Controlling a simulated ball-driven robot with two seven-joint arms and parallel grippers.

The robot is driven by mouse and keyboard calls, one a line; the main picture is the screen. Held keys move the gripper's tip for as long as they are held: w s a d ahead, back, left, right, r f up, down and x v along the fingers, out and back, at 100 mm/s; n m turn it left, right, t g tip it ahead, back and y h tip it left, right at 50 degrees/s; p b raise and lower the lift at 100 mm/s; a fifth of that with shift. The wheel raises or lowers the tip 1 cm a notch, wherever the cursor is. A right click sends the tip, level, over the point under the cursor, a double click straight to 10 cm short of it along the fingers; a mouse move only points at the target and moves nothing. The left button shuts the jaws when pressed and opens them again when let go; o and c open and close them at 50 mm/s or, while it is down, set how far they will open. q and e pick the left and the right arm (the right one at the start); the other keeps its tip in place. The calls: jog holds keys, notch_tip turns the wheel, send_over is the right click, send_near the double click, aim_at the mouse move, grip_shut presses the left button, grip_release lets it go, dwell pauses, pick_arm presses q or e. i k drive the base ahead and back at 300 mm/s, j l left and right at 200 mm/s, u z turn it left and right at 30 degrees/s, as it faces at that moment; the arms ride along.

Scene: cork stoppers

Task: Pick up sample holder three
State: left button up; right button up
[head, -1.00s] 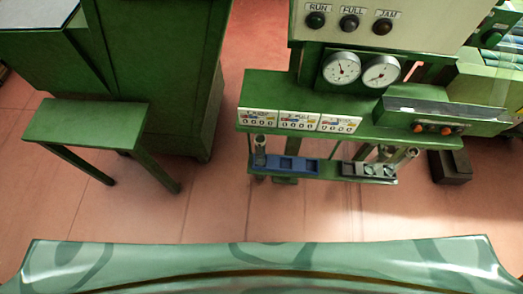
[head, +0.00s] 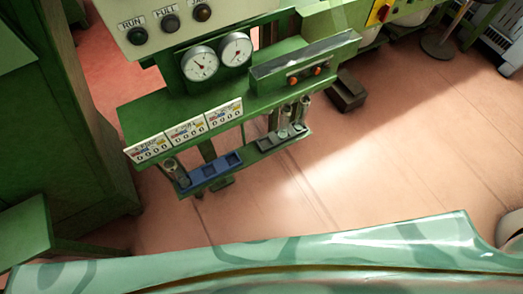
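In the head view, a clear cylindrical holder (head: 172,172) stands at the left end of a blue rack (head: 207,173) under the green machine. The rack's other square slots look empty. Two more clear cylindrical holders, one (head: 284,121) and another (head: 302,108), stand close together at a dark grey rack (head: 268,143) to the right. The holders are small, and I cannot read a number on any, so I cannot tell which is holder three. Neither of my grippers is in view.
The green machine shelf (head: 150,113) with counter panels (head: 186,132) overhangs the racks. Gauges (head: 200,64) and a trough (head: 303,55) sit above. A green stool (head: 25,228) stands at left. A dark block (head: 346,93) lies on the floor. The floor (head: 400,150) at right is clear.

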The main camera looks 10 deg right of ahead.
aim_at(169, 165)
jog(key=u, duration=0.95)
